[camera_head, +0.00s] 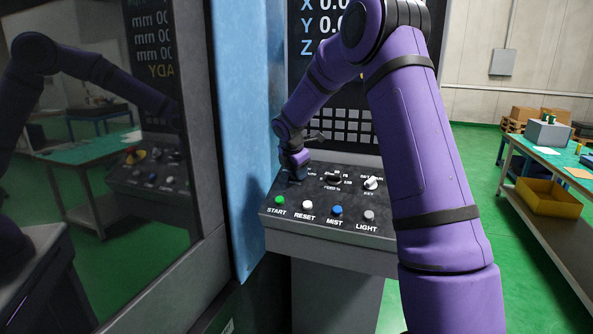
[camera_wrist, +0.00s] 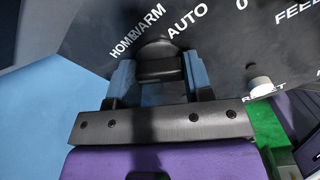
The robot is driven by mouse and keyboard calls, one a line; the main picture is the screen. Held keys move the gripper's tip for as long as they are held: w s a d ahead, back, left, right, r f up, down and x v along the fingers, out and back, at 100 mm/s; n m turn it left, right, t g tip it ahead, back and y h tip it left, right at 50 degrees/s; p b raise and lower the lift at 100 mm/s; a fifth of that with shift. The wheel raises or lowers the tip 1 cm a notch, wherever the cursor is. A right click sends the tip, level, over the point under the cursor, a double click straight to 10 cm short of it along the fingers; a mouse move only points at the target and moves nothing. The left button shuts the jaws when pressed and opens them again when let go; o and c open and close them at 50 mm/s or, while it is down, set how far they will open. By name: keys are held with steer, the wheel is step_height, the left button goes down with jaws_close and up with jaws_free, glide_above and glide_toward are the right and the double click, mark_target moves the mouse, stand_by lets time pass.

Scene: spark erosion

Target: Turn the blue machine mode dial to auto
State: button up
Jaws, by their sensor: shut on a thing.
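The mode dial is a black knob (camera_wrist: 155,48) in the wrist view, on a dark panel with the labels HOME, WARM and AUTO around its far side. My gripper (camera_wrist: 160,78) has its two blue fingers on either side of the knob and is shut on it. The dial's pointer cannot be made out, so its exact setting is unclear. In the head view my gripper (camera_head: 296,172) is down at the left back of the control panel (camera_head: 330,235), and it hides the dial there.
START (camera_head: 279,200), RESET (camera_head: 308,205), MIST (camera_head: 336,210) and LIGHT (camera_head: 369,215) buttons line the panel's front. A feed dial (camera_head: 332,179) and a key switch (camera_head: 371,183) are right of my gripper. A blue machine wall (camera_head: 243,130) stands close on the left.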

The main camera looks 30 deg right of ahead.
steer(key=m, duration=1.2)
steer(key=shift+m, duration=0.3)
steer(key=m, duration=1.2)
steer(key=shift+m, duration=0.3)
steer(key=o, duration=0.9)
steer(key=shift+a, duration=0.1)
